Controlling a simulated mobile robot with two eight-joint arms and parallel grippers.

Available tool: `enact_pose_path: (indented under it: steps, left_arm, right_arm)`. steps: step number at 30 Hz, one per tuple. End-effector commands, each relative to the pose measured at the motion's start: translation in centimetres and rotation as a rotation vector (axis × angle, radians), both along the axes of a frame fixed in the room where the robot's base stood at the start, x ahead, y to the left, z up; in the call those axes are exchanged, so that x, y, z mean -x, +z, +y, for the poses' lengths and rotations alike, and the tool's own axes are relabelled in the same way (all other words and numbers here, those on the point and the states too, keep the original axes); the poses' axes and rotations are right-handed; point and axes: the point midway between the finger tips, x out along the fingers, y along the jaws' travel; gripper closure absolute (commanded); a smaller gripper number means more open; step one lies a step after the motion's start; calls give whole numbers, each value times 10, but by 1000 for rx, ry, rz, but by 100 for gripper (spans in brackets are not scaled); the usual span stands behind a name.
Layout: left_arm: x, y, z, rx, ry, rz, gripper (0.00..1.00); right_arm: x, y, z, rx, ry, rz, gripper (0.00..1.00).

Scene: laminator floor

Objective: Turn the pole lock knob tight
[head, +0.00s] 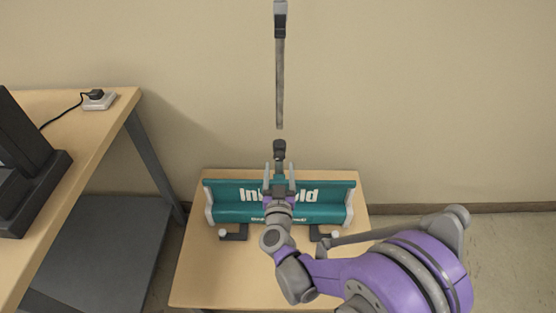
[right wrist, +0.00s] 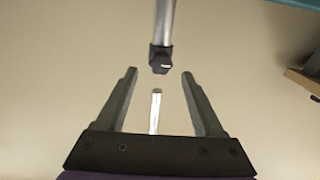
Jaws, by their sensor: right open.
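A grey pole (head: 280,85) stands upright in front of the wall, above a teal banner base (head: 325,212) with white lettering. A dark lock collar (head: 279,150) sits low on the pole's line, and another dark fitting shows near the top edge. My right gripper (head: 279,175) is open, with its fingers spread just below and around the line of the low collar. In the right wrist view, a dark collar (right wrist: 161,58) with a small pale mark lies just beyond the open fingertips (right wrist: 160,74). A thin bright rod shows between the fingers. Nothing is gripped. My left gripper is out of view.
The base stands on a wooden table (head: 190,285) close to the wall (head: 420,100). At left, another wooden bench (head: 105,118) bears a black device (head: 30,165) and a white socket block (head: 99,100) with a cable. Floor shows at right.

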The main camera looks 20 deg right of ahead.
Motion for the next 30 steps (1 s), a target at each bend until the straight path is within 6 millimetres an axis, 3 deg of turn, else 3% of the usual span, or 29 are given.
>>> enact_pose_path:
  steps: [7,19,30]
  left_arm:
    - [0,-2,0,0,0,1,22]
    - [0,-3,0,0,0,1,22]
    - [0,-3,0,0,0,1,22]
  right_arm:
    - [-34,0,-10,0,-1,0,30]
    - [-41,0,-12,0,0,0,30]
    - [-40,0,-12,0,1,0,97]
